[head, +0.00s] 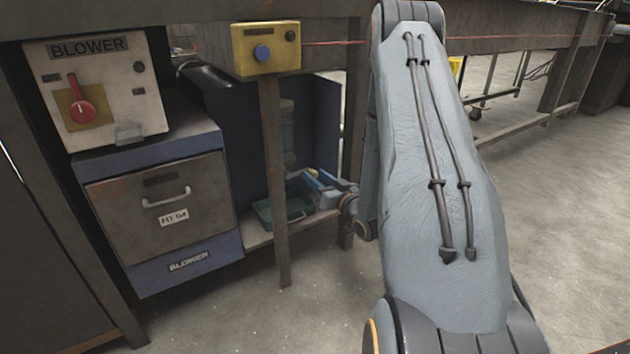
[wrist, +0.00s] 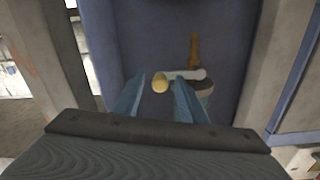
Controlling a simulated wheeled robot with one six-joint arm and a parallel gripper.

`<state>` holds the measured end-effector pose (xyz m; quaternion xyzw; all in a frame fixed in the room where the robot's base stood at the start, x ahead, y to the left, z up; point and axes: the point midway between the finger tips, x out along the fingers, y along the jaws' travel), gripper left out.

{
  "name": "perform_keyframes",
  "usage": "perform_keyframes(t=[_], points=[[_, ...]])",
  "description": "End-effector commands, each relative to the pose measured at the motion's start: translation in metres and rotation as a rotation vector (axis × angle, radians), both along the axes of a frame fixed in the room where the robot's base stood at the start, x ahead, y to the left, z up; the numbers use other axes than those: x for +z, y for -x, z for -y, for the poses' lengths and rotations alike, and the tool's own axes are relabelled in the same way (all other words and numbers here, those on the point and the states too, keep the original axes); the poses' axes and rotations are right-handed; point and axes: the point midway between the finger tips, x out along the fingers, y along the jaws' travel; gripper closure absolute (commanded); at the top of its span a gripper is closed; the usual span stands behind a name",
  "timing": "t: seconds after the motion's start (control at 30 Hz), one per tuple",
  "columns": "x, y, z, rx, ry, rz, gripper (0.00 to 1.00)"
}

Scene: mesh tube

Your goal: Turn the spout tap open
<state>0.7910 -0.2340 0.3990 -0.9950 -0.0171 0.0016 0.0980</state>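In the wrist view a tap-like fitting stands before a dark blue panel. It shows a round brass-coloured end (wrist: 160,83), a pale horizontal bar (wrist: 188,75) and an upright brass-coloured piece (wrist: 195,50). I cannot tell for sure which part turns. My gripper (wrist: 161,90) is open, with its two blue fingers apart. The round brass end shows between the fingertips, and the pale bar runs behind the right fingertip. I cannot tell whether anything touches. In the head view my gripper (head: 314,180) reaches in under the bench, and the fitting is not clear there.
A green tray (head: 266,216) sits on a low shelf below my gripper. A pale cylindrical vessel (head: 287,130) stands behind the wooden post (head: 274,190). The blower cabinet (head: 165,205) is at left, and a yellow button box (head: 266,48) hangs above. Open floor lies at right.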

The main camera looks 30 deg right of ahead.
Motion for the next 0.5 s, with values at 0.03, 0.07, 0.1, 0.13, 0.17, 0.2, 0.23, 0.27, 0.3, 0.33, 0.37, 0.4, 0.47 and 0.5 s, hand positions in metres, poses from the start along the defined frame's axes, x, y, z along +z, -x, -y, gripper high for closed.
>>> perform_keyframes(t=[0.03,0.07,0.1,0.13,0.17,0.2,0.23,0.27,0.3,0.33,0.37,0.4,0.47,0.5], points=[[-0.0007,-0.004,-0.0008,0.001,0.001,0.0,0.62],[-0.0006,-0.0053,-0.0009,0.001,0.0,0.0,0.62],[-0.0004,-0.0066,-0.001,0.001,0.0,0.0,0.62],[-0.0002,-0.0073,-0.001,0.001,0.0,0.0,0.62],[-0.0001,-0.0076,-0.001,0.001,0.0,0.0,0.62],[0.0001,-0.0078,-0.0009,0.0,0.0,0.0,0.62],[0.0001,-0.0078,-0.0009,0.0,0.0,0.0,0.62],[0.0002,-0.0078,-0.0008,0.0,0.0,0.0,0.62],[0.0003,-0.0077,-0.0008,0.0,0.0,0.0,0.62],[0.0003,-0.0076,-0.0007,0.0,0.0,0.0,0.62],[0.0003,-0.0076,-0.0007,0.0,0.0,0.0,0.62],[0.0003,-0.0076,-0.0007,0.0,0.0,0.0,0.67],[0.0003,-0.0075,-0.0007,0.0,0.0,0.0,0.77],[0.0003,-0.0075,-0.0006,0.0,0.0,0.0,0.84]])
